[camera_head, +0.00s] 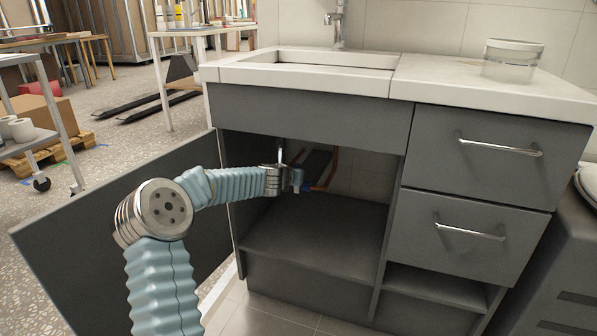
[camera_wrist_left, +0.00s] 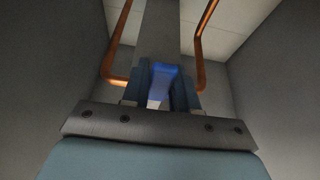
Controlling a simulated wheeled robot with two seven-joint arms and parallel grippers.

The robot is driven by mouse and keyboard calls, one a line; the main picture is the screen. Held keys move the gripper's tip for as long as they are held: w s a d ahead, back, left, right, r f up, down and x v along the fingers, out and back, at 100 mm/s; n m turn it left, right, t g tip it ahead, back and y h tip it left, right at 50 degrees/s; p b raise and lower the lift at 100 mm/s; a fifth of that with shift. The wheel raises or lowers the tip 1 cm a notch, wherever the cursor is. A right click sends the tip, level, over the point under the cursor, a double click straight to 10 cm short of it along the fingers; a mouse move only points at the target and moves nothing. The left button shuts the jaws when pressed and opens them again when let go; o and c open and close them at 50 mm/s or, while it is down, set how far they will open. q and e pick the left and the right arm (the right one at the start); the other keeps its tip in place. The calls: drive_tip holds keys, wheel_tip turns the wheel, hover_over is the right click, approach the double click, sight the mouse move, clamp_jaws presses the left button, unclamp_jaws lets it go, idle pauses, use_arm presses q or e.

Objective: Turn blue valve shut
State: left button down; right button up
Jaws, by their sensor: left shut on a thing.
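The blue valve (camera_wrist_left: 161,80) shows in the left wrist view as a blue handle between my gripper's two fingers. My left gripper (camera_wrist_left: 160,95) is shut on it. In the head view my left arm reaches through the open front of the sink cabinet, and the left gripper (camera_head: 297,180) is small and dark inside. A bit of blue (camera_head: 307,188) shows just past the fingers there. Copper pipes (camera_wrist_left: 198,62) run on both sides of the valve, and one pipe (camera_head: 331,168) also shows in the head view. My right gripper is in neither view.
The cabinet door (camera_head: 100,235) stands open at the left, beside my arm. The cabinet floor (camera_head: 320,235) is bare. Closed drawers (camera_head: 470,160) are to the right. The sink (camera_head: 310,62) is above, and a round container (camera_head: 510,62) stands on the counter.

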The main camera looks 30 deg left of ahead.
use_arm(q)
drive_tip(key=shift+w+a+r, duration=0.1)
drive_tip(key=shift+r, duration=0.35)
drive_tip(key=c, duration=1.1)
unclamp_jaws()
drive_tip(key=shift+c, duration=0.2)
drive_tip(key=shift+o, duration=0.9)
drive_tip(key=shift+f, duration=0.2)
